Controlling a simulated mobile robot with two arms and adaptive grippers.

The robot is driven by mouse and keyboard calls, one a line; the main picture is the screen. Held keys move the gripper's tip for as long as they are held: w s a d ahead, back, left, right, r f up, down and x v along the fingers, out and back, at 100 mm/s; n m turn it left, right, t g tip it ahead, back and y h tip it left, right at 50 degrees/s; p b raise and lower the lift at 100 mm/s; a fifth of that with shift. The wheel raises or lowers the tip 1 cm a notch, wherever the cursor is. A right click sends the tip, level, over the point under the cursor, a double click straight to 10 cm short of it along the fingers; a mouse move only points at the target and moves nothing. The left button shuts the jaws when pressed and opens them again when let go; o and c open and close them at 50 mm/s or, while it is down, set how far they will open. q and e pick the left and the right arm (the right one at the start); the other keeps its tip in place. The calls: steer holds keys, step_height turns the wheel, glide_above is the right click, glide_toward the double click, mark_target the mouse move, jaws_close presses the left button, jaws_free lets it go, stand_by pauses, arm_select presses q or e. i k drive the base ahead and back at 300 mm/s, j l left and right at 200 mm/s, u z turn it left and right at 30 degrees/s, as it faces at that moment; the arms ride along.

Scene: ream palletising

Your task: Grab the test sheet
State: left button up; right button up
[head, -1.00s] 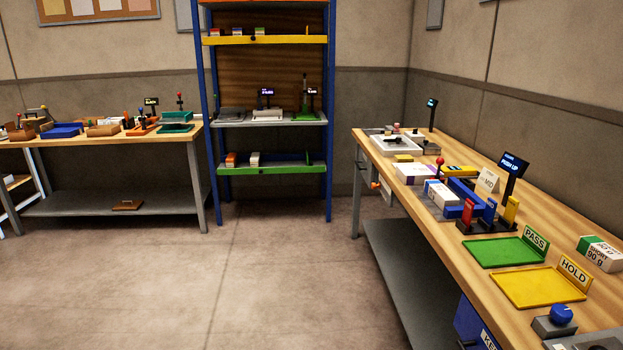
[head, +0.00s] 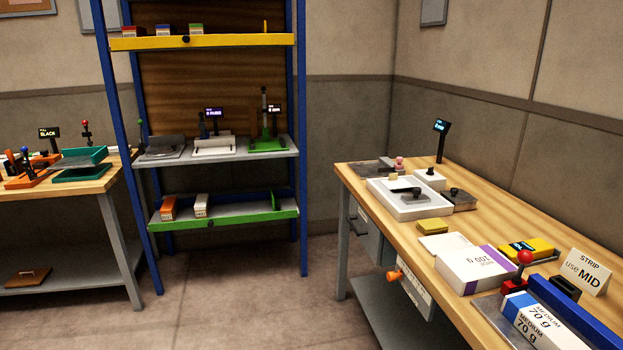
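I cannot tell for sure which thing is the test sheet. A small flat white piece (head: 440,244) lies on the right wooden bench, partly against a white and purple ream marked 100 g (head: 478,270). A white tray (head: 393,205) farther back on the bench holds a dark-handled grey block (head: 413,197). Neither of my grippers is in the head view.
The right bench (head: 360,172) also holds a MEDIUM 70 g ream (head: 538,325), a red-knobbed device (head: 520,272), a STRIP use MID card (head: 586,272) and a yellow device (head: 527,248). A blue-framed shelf (head: 215,150) stands behind. Floor between is clear.

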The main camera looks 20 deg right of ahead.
mark_target(393, 183)
steer(key=i+j, duration=0.15)
steer(key=i, duration=0.4)
steer(key=i+j, duration=0.1)
steer(key=i, duration=0.4)
steer(key=i+j, duration=0.15)
steer(key=i, duration=0.4)
